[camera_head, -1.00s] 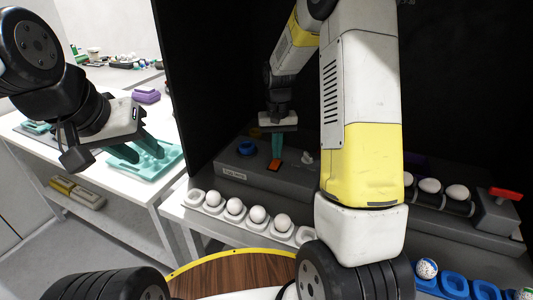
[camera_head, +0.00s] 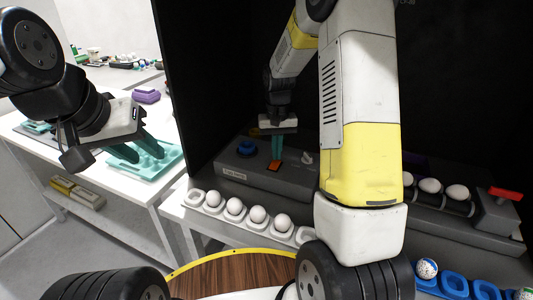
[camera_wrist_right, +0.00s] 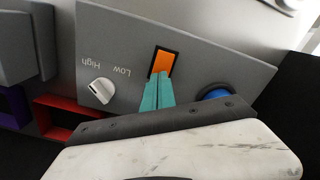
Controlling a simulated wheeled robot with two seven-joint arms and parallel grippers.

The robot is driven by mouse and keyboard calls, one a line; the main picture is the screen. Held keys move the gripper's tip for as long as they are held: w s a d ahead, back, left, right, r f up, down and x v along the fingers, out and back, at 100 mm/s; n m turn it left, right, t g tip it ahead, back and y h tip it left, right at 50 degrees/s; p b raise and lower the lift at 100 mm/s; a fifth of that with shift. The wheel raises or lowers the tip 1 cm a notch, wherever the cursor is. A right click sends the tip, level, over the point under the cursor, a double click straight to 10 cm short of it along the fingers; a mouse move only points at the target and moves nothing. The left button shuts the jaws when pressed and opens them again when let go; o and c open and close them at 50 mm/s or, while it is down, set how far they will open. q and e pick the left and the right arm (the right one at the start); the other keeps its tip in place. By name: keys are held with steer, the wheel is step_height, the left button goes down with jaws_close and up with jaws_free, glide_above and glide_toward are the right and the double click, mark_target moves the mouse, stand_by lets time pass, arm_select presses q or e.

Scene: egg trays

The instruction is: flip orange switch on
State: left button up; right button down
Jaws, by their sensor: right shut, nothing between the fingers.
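The orange switch (camera_wrist_right: 163,62) is set in a dark frame on a grey control box (camera_wrist_right: 215,55) in the right wrist view. In the head view the switch (camera_head: 275,167) shows on the box's top. My right gripper (camera_wrist_right: 160,78) is shut and empty, with its teal fingertips at the near end of the switch. I cannot tell whether they touch it or which way the switch is tipped. In the head view my right gripper (camera_head: 276,158) points down over it. My left gripper (camera_head: 142,150) is open and empty by the teal tray at the left.
A white Low/High knob (camera_wrist_right: 101,91) and a blue round button (camera_wrist_right: 216,93) flank the switch. A white egg tray (camera_head: 196,197) stands in front of the box. A red-handled part (camera_head: 505,193) and egg rollers are at the right. Dark walls enclose the box.

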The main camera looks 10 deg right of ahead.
steer(key=shift+f, duration=0.6)
steer(key=shift+r, duration=3.55)
